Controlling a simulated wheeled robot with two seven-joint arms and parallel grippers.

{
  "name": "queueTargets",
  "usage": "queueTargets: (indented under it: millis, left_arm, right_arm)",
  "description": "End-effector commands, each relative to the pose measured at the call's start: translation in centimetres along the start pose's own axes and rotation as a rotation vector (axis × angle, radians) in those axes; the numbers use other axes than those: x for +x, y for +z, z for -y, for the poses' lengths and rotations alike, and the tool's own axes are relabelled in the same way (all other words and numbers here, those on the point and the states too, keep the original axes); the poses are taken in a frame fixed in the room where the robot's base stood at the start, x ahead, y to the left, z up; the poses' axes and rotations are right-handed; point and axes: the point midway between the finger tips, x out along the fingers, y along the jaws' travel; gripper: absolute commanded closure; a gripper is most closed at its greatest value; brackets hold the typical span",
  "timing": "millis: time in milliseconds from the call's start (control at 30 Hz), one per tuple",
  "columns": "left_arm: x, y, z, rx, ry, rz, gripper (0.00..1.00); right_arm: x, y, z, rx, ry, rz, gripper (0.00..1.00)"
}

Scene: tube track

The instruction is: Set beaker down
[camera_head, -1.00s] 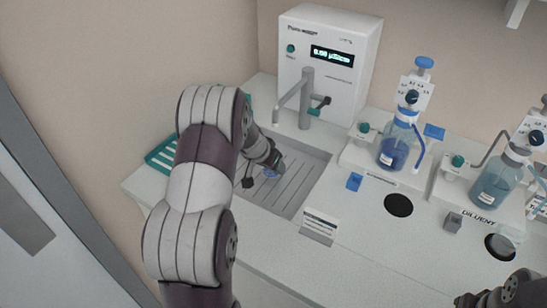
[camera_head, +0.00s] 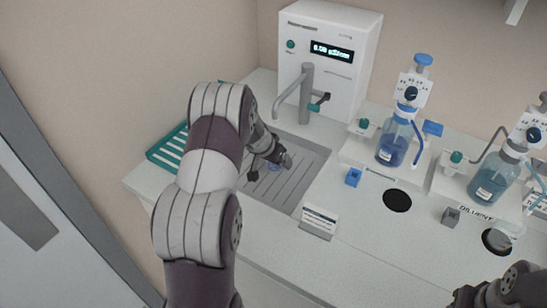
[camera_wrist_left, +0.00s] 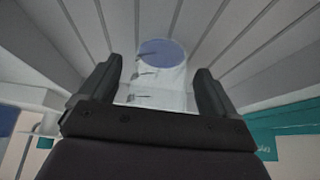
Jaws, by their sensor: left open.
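A clear beaker (camera_wrist_left: 160,72) with a bluish round patch shows in the left wrist view, against the ribbed floor of the sink. A bit of it (camera_head: 274,167) shows in the head view at my left gripper. My left gripper (camera_head: 269,167) is low over the sink, its fingers on either side of the beaker. In the left wrist view the fingers (camera_wrist_left: 157,88) are open, with a gap beside the beaker. My right gripper (camera_head: 490,292) shows only in part at the lower right edge, and its jaws cannot be made out.
The grey ribbed sink (camera_head: 285,190) has a tap (camera_head: 305,95) and a white display unit (camera_head: 330,60) behind it. A teal rack (camera_head: 165,152) is at the left. A small sign (camera_head: 319,221), dispenser bottles (camera_head: 392,150) and a dark round hole (camera_head: 397,201) are to the right.

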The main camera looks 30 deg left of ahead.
Motion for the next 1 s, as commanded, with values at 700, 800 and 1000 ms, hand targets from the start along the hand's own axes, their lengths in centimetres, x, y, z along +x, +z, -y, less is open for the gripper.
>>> queueTargets:
  millis: [700,800,1000]
  left_arm:
    - [-12.2,-0.1,0.0,0.000,-0.001,0.000,0.09]
    - [-12.3,-0.1,0.0,0.000,0.000,0.000,0.09]
    - [-12.2,-0.1,-0.1,0.003,0.001,0.000,0.09]
  right_arm:
    - [-0.7,-0.1,0.0,0.000,0.000,0.000,0.57]
    - [-0.7,-0.1,0.0,0.000,0.000,0.000,0.57]
    - [-0.6,-0.1,0.0,0.000,0.000,0.000,0.57]
